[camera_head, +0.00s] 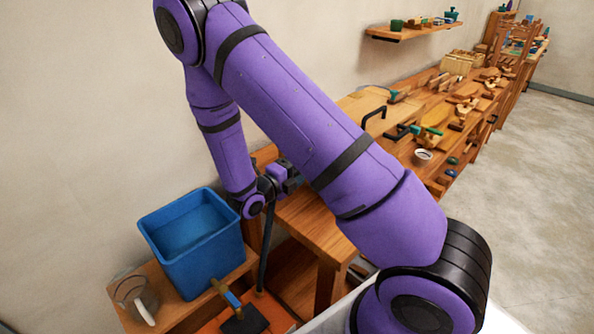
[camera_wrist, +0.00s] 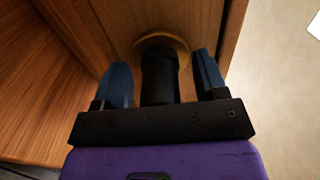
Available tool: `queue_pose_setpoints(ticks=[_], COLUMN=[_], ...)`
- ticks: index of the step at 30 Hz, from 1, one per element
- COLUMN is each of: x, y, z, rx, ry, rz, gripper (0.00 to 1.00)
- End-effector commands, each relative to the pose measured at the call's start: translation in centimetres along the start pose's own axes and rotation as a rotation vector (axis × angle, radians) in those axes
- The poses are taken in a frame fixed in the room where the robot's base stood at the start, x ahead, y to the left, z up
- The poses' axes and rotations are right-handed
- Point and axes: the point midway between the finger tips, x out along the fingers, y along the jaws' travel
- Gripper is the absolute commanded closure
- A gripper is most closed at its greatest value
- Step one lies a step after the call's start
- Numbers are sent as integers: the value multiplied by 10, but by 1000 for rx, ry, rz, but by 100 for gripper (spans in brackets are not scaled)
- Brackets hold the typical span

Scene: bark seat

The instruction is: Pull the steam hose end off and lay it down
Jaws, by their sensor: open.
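The steam hose end (camera_wrist: 160,78) is a black cylinder in the wrist view. It meets a brass-coloured ring (camera_wrist: 181,44) on a wooden face (camera_wrist: 120,22); how deep it sits in the ring is hidden. My gripper (camera_wrist: 161,64) is open, with one blue finger on each side of the hose end and a visible gap on both sides. In the head view my gripper (camera_head: 290,178) is small and partly hidden behind my arm. The dark hose (camera_head: 265,250) hangs below it, down towards the low shelf.
A blue tub (camera_head: 195,250) and a clear jug (camera_head: 133,296) stand on a low wooden shelf at the left. A brass-and-blue valve piece (camera_head: 226,293) is near the hose foot. A wooden bench (camera_head: 320,218) stands to the right. A crowded workbench (camera_head: 440,110) runs along the wall.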

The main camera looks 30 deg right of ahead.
Motion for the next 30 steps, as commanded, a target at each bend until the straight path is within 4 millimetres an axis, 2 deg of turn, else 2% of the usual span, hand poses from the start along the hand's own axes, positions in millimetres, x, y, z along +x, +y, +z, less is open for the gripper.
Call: queue_pose_setpoints(ticks=[21,22,23,30], x=[0,0,0,0], y=[0,0,0,0], z=[0,0,0,0], rx=[0,0,0,0], ry=[0,0,0,0], rz=[0,0,0,0], gripper=[34,36,43,98])
